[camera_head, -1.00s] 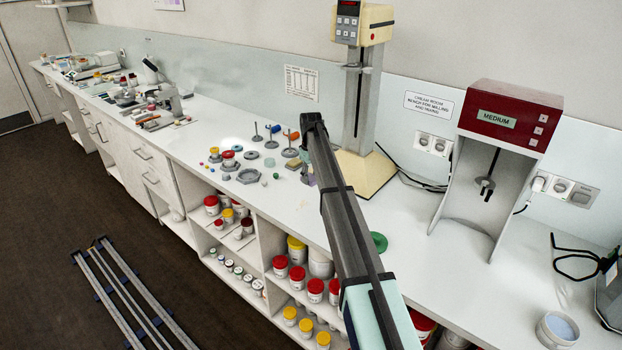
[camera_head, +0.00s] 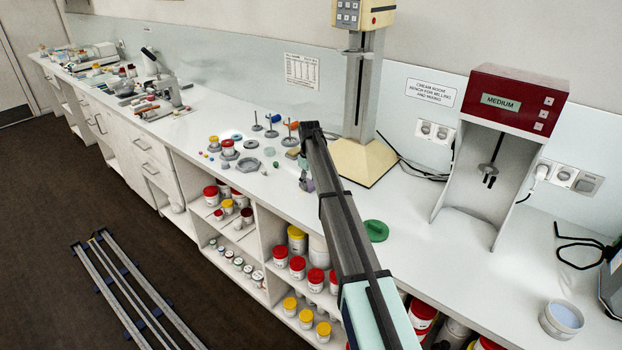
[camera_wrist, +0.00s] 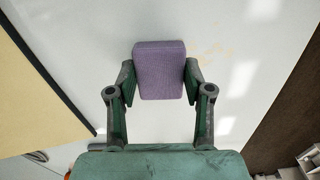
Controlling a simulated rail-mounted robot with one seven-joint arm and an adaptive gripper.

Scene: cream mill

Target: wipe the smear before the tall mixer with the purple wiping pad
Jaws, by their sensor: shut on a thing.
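The purple wiping pad (camera_wrist: 160,70) is held between the two fingers of my gripper (camera_wrist: 158,88) in the wrist view. Faint beige marks, the smear (camera_wrist: 212,52), show on the pale bench top just right of the pad. I cannot tell whether the pad touches the bench. The tall mixer (camera_head: 366,100) stands behind my arm in the head view. Its cream base (camera_head: 360,162) is just right of my gripper (camera_head: 306,183), which my arm largely hides. The base edge also fills the left of the wrist view (camera_wrist: 35,90). The smear cannot be made out in the head view.
A green lid (camera_head: 376,230) lies on the bench right of my arm. The red-topped mixer (camera_head: 497,150) and a round tub (camera_head: 561,318) stand farther right. Several small stands and jars (camera_head: 245,150) are left of my gripper. Open shelves with jars (camera_head: 290,268) lie below the bench edge.

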